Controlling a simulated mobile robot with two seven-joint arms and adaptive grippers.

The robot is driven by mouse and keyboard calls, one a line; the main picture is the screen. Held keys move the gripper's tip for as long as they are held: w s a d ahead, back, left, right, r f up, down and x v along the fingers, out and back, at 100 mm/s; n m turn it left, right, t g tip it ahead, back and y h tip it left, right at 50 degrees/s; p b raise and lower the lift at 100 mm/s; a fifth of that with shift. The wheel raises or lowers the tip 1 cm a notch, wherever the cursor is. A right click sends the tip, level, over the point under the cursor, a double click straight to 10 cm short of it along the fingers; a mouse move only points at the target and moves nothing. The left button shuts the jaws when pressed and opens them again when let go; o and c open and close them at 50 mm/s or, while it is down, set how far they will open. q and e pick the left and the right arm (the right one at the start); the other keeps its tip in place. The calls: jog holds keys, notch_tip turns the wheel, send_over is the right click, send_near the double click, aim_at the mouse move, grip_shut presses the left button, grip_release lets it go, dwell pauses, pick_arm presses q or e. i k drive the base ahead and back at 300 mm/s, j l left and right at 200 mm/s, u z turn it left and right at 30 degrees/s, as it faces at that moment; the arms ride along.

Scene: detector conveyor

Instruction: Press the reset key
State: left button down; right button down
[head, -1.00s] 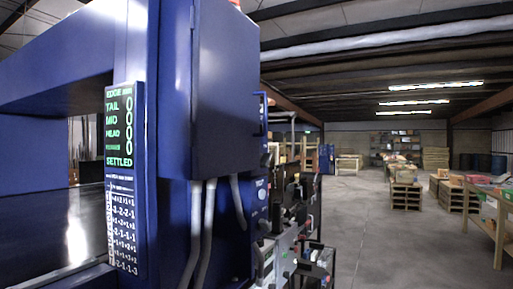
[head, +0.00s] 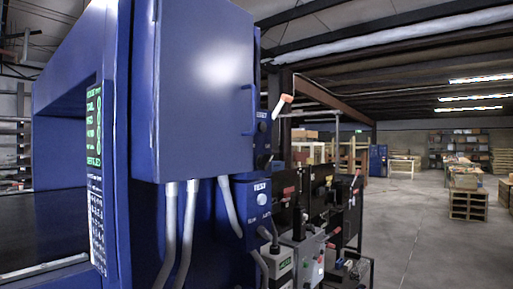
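A narrow blue panel (head: 264,134) is on the right edge of the machine's cabinet, seen at a steep angle. It carries small dark controls under a pale label too small to read surely. A blue control box (head: 252,212) hangs below the cabinet, with a pale round button (head: 261,199) under a white label that seems to read TEST. I cannot tell for sure which control is the reset key. Neither of my grippers is in view.
The large blue cabinet (head: 205,90) with grey conduits below fills the left centre. A display (head: 94,130) with green text is on the machine's left face. Machinery and grey boxes (head: 310,255) stand right of the control box. Open concrete floor (head: 420,235) lies at the right.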

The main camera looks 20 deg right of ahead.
aim_at(261, 126)
jog(key=i+l, duration=0.1)
jog(key=l, duration=0.35)
jog(key=i+l, duration=0.1)
jog(key=l, duration=0.3)
jog(key=i+l, duration=0.1)
jog(key=l, duration=0.35)
